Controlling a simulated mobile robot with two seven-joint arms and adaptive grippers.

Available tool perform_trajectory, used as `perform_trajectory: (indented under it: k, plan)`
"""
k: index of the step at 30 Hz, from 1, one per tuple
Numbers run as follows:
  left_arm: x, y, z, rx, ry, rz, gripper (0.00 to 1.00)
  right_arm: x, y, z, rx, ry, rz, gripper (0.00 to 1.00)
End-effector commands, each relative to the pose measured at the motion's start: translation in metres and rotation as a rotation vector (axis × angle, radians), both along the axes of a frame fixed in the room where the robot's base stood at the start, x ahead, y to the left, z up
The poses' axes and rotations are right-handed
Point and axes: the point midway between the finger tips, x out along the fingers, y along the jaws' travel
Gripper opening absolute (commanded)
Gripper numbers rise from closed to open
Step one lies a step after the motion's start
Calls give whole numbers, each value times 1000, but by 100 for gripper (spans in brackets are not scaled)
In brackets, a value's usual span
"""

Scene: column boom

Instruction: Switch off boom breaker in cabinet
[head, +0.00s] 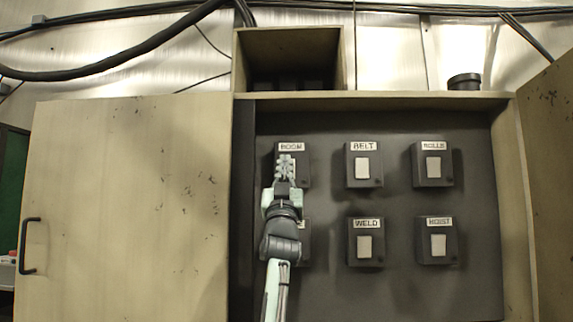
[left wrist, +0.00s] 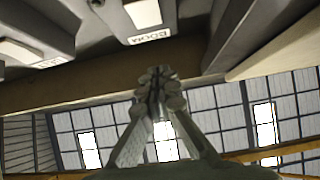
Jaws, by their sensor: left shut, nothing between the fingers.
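The boom breaker (head: 301,174) is a dark box labelled BOOM in the upper left of the open cabinet (head: 385,100). My left gripper (head: 284,160) is shut and empty, in front of this box in the head view and hiding most of its switch plate. In the left wrist view the shut fingers (left wrist: 157,80) point toward the cabinet, and the BOOM box (left wrist: 150,28) with its pale switch plate shows just beyond the fingertips. A gap shows there between fingertips and box; I cannot tell whether they touch. My right gripper is not in view.
Other breakers are BELT (head: 363,165), ROLLS (head: 432,165), WELD (head: 365,243) and HOIST (head: 437,241). One below BOOM is mostly hidden by my arm. The cabinet doors stand open at left (head: 130,200) and right (head: 548,170). An open box (head: 290,38) sits on top.

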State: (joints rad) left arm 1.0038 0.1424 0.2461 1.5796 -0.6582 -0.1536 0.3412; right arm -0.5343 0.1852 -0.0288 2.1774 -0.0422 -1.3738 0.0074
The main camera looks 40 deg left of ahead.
Motion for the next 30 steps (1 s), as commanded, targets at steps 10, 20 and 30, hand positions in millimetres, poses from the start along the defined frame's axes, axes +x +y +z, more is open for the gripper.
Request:
perform_trajectory:
  k: [10,20,30]
  plan:
    - [-46,-30,-48,0,2,-2,0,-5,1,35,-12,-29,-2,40]
    - [-55,-35,-55,0,3,-1,0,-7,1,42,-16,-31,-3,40]
    - [-55,-35,-54,-1,3,-2,0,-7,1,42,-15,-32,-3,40]
